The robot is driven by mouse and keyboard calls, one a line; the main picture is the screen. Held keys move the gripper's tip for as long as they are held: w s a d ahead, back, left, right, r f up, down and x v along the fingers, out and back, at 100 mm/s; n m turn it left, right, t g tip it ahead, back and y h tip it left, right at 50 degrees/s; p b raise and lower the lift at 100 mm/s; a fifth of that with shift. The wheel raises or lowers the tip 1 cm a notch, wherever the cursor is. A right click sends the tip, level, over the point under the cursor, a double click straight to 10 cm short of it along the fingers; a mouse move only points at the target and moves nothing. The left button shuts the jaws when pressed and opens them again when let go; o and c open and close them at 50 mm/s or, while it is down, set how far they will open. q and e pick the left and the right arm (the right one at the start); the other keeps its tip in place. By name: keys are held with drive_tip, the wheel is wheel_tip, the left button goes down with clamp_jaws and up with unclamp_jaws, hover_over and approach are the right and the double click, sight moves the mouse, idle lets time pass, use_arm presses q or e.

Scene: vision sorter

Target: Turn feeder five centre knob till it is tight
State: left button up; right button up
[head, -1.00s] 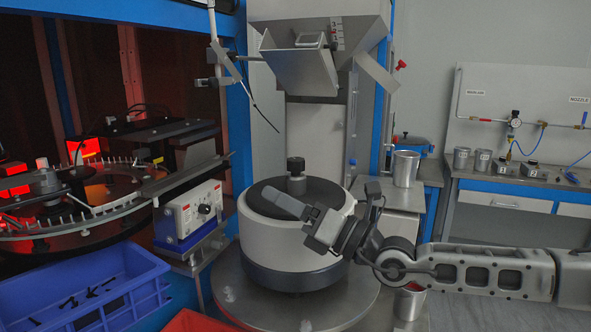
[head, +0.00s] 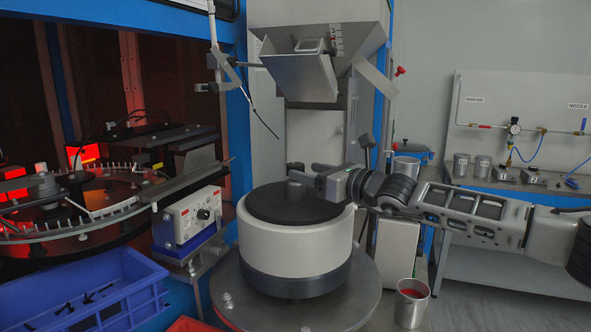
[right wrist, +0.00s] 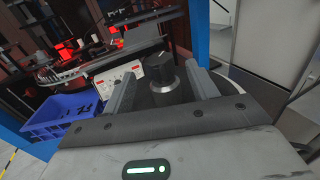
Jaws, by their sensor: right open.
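The feeder is a round white drum (head: 290,245) with a black top and dark base band, standing on a metal disc. Its black centre knob (head: 295,167) is partly hidden behind my right gripper (head: 306,178) in the head view. In the right wrist view the knob (right wrist: 161,72) has a pale line on its top and stands upright between the two fingers of my right gripper (right wrist: 163,85). The fingers are apart, one on each side. I see a gap on both sides, and cannot tell contact at the tips. My left gripper is not in view.
A control box (head: 188,215) with a small dial stands left of the drum. A blue crate (head: 140,290) with dark parts is at lower left. A metal cup (head: 411,312) with red contents is at right. A metal chute (head: 300,72) hangs above the feeder.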

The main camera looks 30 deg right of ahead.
sight(303, 171)
drive_tip(key=x, duration=0.4)
drive_tip(key=shift+p, duration=0.35)
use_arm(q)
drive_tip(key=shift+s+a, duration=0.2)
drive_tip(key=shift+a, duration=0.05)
use_arm(e)
drive_tip(key=shift+w+a, duration=0.2)
drive_tip(key=shift+w, duration=0.2)
